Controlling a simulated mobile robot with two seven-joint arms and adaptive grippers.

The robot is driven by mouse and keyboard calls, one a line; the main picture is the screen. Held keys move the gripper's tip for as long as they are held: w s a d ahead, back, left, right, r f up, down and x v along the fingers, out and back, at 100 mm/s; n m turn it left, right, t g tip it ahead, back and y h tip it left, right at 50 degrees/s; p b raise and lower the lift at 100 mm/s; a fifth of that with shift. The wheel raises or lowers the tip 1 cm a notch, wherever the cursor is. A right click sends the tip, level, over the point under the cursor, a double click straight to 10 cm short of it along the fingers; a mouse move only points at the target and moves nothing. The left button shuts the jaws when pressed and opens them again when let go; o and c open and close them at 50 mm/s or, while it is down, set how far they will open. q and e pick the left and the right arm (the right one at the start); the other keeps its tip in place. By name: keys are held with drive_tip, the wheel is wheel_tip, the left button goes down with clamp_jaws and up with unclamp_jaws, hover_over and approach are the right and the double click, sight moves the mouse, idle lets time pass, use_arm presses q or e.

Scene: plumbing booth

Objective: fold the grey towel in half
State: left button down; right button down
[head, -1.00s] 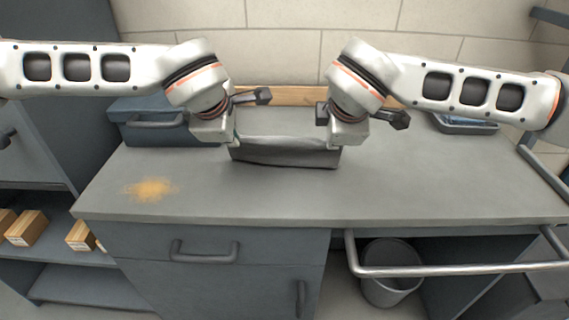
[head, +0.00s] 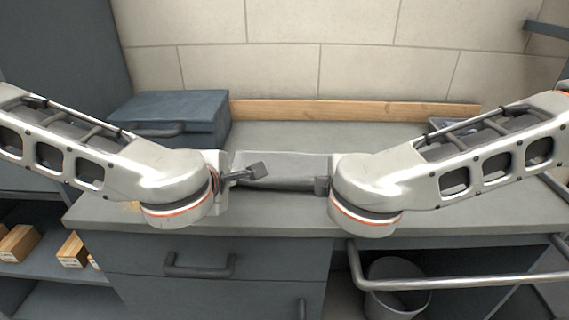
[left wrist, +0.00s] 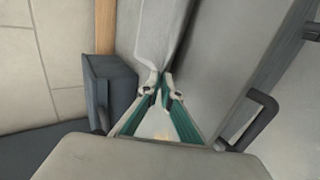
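The grey towel (head: 285,162) lies on the grey worktop, stretched between my two grippers. Its near edge makes a darker, raised band facing me. My left gripper (head: 222,186) is at the towel's left near corner. In the left wrist view its teal fingers (left wrist: 160,88) close together at the towel's edge (left wrist: 163,35), with the cloth running up from the tips. My right gripper (head: 324,187) is at the right near corner. Its fingertips are hidden behind my arm, but the towel edge runs straight and taut to it.
A blue-grey toolbox (head: 170,115) stands at the back left, near my left gripper. A wooden strip (head: 350,111) runs along the wall. Drawer handles (head: 200,268) and a metal rail (head: 460,276) project from the front. The worktop (head: 280,218) in front of the towel is clear.

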use_arm(q)
drive_tip(key=c, duration=2)
unclamp_jaws()
use_arm(e)
drive_tip(key=c, duration=2)
unclamp_jaws()
